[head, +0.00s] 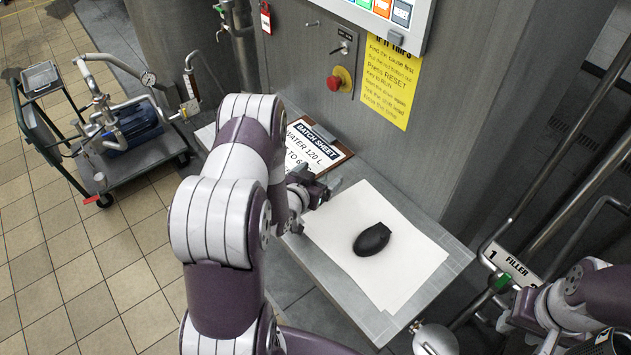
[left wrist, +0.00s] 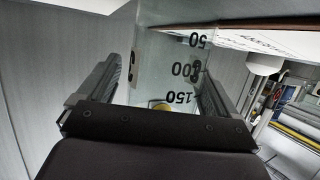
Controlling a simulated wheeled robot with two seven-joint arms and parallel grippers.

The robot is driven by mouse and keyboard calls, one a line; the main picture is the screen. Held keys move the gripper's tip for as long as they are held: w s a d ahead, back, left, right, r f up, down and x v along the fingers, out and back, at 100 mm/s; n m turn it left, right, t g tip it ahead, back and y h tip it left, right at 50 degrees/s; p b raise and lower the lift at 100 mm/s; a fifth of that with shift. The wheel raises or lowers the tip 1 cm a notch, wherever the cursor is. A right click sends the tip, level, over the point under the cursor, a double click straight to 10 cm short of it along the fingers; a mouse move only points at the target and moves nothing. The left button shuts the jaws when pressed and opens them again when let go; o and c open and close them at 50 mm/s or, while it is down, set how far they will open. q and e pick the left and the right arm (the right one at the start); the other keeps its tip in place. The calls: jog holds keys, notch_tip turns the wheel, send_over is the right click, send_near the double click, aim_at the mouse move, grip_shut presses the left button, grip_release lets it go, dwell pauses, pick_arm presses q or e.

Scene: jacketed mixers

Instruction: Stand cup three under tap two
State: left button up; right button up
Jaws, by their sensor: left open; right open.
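My left gripper (head: 322,188) is over the bench beside the batch sheet, with its arm coming up from below. In the left wrist view its two fingers (left wrist: 165,85) are apart. A clear, see-through vessel with black marks 50, 100 and 150 (left wrist: 190,70) shows between them; it looks like a measuring cup. In the head view I cannot make out this vessel. My right gripper (head: 512,312) is open at the lower right, by the pipework. No tap marked two is visible.
A black rounded object (head: 372,240) lies on white paper (head: 340,222) on the grey bench (head: 452,262). A batch sheet board (head: 313,147) lies behind. A trolley (head: 130,150) stands on the tiled floor at left.

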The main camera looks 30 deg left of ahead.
pick_arm(q)
jog(key=shift+w+a+f, duration=0.15)
jog(key=shift+w, duration=0.05)
jog(key=c, duration=1.1)
